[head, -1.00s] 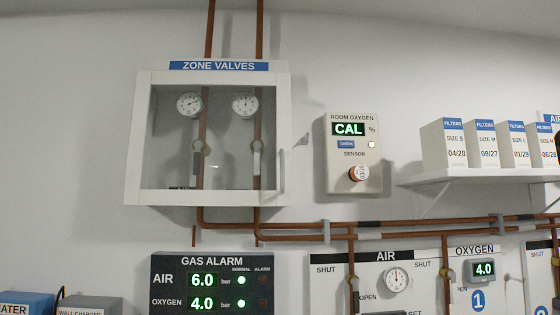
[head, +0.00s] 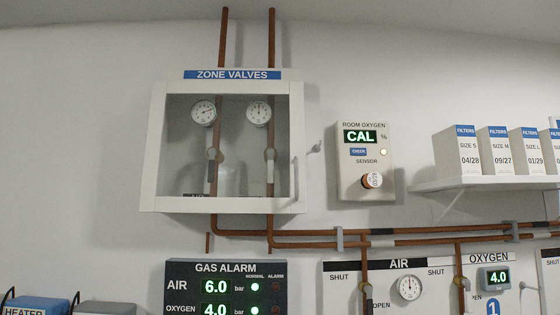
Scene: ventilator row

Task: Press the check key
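The blue check key (head: 358,152) sits on the front of the room oxygen monitor (head: 347,186), a beige box on the wall right of the valve cabinet. The monitor's green display (head: 360,136) reads CAL. A small pale lamp (head: 383,152) shows right of the key. Neither of my grippers is in view.
The glass-fronted zone valves cabinet (head: 150,150) hangs to the left. The gas alarm panel (head: 225,268) is below it. A shelf (head: 485,184) with filter boxes juts out at right. Copper pipes (head: 300,234) run under the monitor.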

